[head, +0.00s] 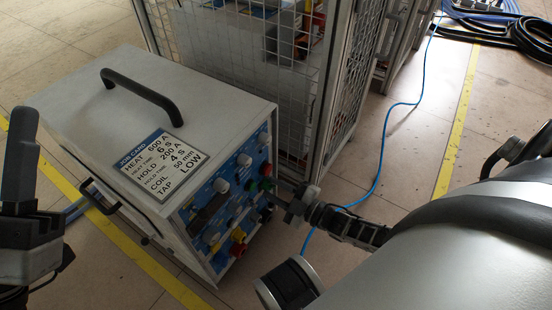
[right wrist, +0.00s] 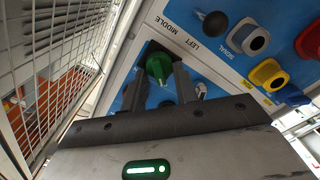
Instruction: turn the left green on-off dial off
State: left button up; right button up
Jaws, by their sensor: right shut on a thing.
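The induction heater (head: 110,105) is a pale box with a blue control panel, standing on the floor left of centre in the head view. In the right wrist view a green dial (right wrist: 159,67) sits between the two fingers of my right gripper (right wrist: 168,78), near labels reading LEFT and MIDDLE. The fingers are shut on it, one on each side. In the head view my right gripper (head: 278,193) reaches the panel's right side, and the green dial is small and partly hidden there. My left gripper (head: 22,165) is at the left edge, away from the panel; its jaw gap is unclear.
A wire-mesh cage (head: 345,85) stands right behind the heater, close to my right gripper. Red and yellow knobs (head: 238,234) are nearby on the panel. A blue cable (head: 384,150) runs along the floor. A black handle (head: 140,85) tops the heater.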

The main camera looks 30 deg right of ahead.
jog(key=o, duration=0.9)
jog(key=shift+o, duration=0.2)
jog(key=shift+s+d, duration=0.1)
jog(key=shift+s, duration=0.1)
pick_arm(q)
jog(key=f+n+y+p, duration=0.1)
jog(key=n, duration=0.1)
jog(key=w+f+n+y+p, duration=0.1)
jog(key=f+n+y, duration=0.2)
jog(key=n, duration=0.1)
jog(key=shift+w+a+f+g+y+p, duration=0.1)
jog(key=shift+w+f+g+y+p, duration=0.2)
jog(key=shift+g+p, duration=0.1)
pick_arm(e)
jog(key=v, duration=1.5)
jog(key=shift+s, duration=0.25)
pick_arm(q)
jog(key=shift+s, duration=0.1)
pick_arm(e)
jog(key=shift+d+f, duration=0.1)
